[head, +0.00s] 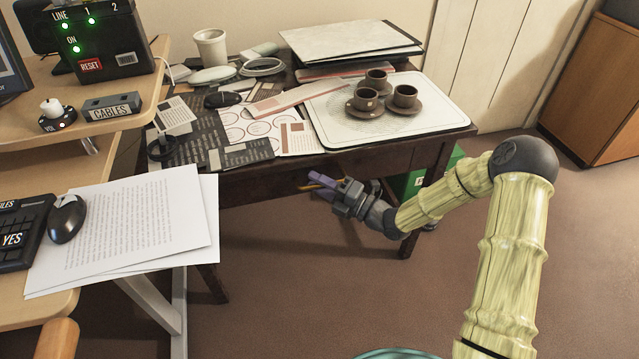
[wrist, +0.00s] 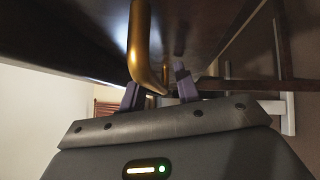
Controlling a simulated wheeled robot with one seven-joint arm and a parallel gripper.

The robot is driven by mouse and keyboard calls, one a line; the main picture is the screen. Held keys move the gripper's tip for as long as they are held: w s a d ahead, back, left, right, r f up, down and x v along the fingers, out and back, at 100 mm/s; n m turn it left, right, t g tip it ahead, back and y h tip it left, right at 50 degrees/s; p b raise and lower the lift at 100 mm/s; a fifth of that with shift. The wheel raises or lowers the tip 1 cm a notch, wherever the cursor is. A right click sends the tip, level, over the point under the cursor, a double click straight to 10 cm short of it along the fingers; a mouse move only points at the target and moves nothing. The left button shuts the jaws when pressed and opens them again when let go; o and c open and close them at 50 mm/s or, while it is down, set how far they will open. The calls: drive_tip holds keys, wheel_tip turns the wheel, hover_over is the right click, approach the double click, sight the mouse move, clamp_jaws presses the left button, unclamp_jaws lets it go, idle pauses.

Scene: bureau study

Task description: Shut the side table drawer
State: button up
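The dark wooden side table (head: 425,150) stands behind the desk. Its drawer front (head: 262,187) is below the tabletop; how far the drawer stands out is hard to tell. A brass drawer handle (wrist: 142,45) shows large in the wrist view, and a small part of it shows in the head view (head: 312,187). My gripper (head: 326,183) is at the handle, just below the table's front edge. In the wrist view its purple fingers (wrist: 159,92) are apart, with the bar of the handle between or just beyond them, nearer the left finger. Contact cannot be made out.
A white tray (head: 445,117) with several brown cups stands on the side table, among papers and folders. A green box (head: 411,183) is under the table. The desk with papers (head: 130,225) is at left. Open carpet (head: 330,290) lies in front.

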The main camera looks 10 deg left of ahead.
drive_tip(key=p+v, duration=0.3)
drive_tip(key=v, duration=1.4)
drive_tip(key=shift+d, duration=0.2)
drive_tip(key=shift+w, duration=0.1)
